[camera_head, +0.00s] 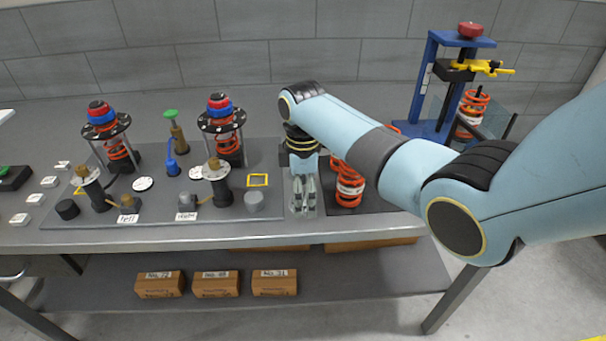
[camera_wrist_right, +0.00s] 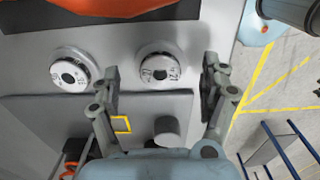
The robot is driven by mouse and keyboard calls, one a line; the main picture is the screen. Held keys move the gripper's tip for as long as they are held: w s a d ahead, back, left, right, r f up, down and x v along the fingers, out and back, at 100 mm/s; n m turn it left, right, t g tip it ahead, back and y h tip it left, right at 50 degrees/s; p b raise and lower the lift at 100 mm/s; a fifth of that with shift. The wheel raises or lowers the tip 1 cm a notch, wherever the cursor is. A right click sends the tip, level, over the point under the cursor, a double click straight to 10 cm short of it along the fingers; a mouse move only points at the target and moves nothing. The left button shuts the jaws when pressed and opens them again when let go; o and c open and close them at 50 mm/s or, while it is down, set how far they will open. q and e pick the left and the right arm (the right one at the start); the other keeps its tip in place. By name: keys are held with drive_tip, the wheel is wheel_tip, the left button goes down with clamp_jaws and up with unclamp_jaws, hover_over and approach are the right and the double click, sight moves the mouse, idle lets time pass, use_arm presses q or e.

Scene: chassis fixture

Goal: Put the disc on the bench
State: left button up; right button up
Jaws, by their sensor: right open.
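Two round white discs with dark centres and printed markings show in the right wrist view: one disc (camera_wrist_right: 158,68) appears between my fingers, the other disc (camera_wrist_right: 70,75) is to the left. They sit on a light grey surface beside the dark board. My right gripper (camera_head: 303,208) points down over this strip in the head view, and its fingers (camera_wrist_right: 160,82) are apart in the wrist view. I cannot tell whether they touch the disc. In the head view the arm and gripper hide the two discs. The bench (camera_head: 200,237) runs across the head view. My left gripper is not in view.
An orange spring (camera_head: 347,188) stands close to the right of my gripper. The dark board at left carries a yellow square (camera_head: 258,180), a grey cylinder (camera_head: 254,201) and spring stands. A blue press (camera_head: 430,85) stands at the back right. Boxes (camera_head: 216,284) lie on the lower shelf.

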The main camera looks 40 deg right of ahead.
wheel_tip(320, 180, up, 11)
idle(0.3)
drive_tip(key=shift+r, duration=0.1)
